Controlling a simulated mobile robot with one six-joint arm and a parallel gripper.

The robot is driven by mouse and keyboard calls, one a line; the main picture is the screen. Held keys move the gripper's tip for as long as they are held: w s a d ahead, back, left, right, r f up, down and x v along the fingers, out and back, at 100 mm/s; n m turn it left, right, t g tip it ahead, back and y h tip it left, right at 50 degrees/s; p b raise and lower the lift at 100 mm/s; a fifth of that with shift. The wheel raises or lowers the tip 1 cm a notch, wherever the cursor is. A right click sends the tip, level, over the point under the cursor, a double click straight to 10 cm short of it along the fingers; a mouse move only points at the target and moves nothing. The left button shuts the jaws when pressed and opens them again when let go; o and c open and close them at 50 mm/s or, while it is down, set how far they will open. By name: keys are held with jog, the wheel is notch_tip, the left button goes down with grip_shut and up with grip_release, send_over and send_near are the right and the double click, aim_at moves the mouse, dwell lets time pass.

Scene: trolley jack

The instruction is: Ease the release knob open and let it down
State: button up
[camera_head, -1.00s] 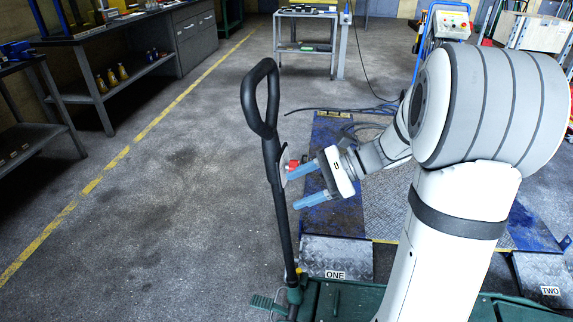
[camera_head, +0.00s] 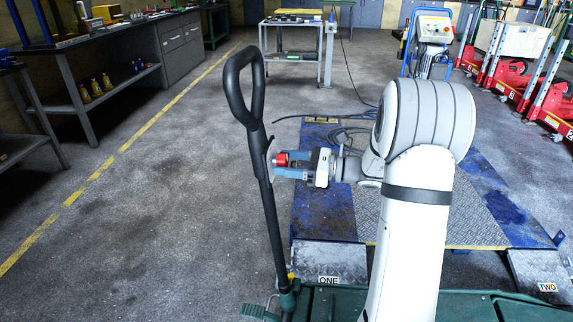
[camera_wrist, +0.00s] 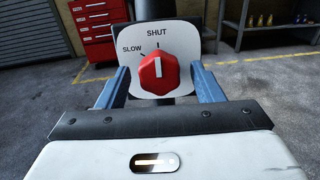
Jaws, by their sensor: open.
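The red release knob (camera_wrist: 158,73) sits on a white plate (camera_wrist: 182,32) marked SLOW and SHUT. Its white pointer line stands upright toward SHUT; SLOW is to the left. In the head view the knob (camera_head: 281,160) is on the side of the black jack handle (camera_head: 264,190), which stands nearly upright with a loop at its top. My gripper (camera_head: 284,163) is open, its blue fingers reaching toward the handle at knob height. In the wrist view its fingers (camera_wrist: 158,87) lie left and right of the knob, with gaps showing. The handle's foot meets the green jack body (camera_head: 340,300).
A blue lift platform (camera_head: 325,200) with plates labelled ONE and TWO lies behind the jack. Cables (camera_head: 345,130) lie on it. A workbench (camera_head: 120,50) stands at the back left. The floor left of the handle is clear.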

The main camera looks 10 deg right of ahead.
jog(key=shift+w+a, duration=0.1)
jog(key=shift+a, duration=0.2)
jog(key=c, duration=1)
jog(key=shift+o, duration=0.2)
